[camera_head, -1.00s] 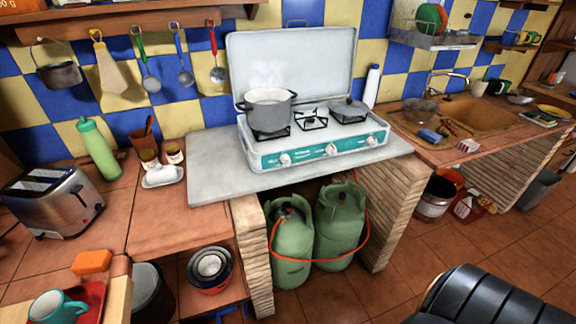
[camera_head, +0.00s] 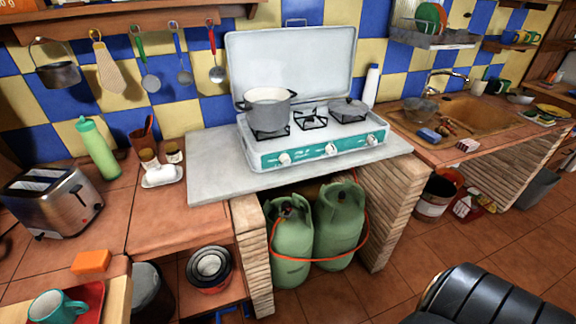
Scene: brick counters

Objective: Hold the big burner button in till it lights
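A white camping stove (camera_head: 245,157) with a raised lid (camera_head: 292,62) stands on a grey slab. Its teal front panel (camera_head: 310,153) carries three white knobs: a left one (camera_head: 284,158), a middle one (camera_head: 331,150) and a right one (camera_head: 371,140). A grey pot (camera_head: 262,115) sits on the left burner. The middle burner (camera_head: 310,120) is bare, and a small lidded pan (camera_head: 348,108) sits on the right one. No flame shows; the pot hides much of the left burner. Neither of my grippers is in view.
Two green gas bottles (camera_head: 292,252) stand under the grey slab (camera_head: 212,170), between brick piers. A black padded seat (camera_head: 490,295) is at the bottom right. The slab's front strip is clear.

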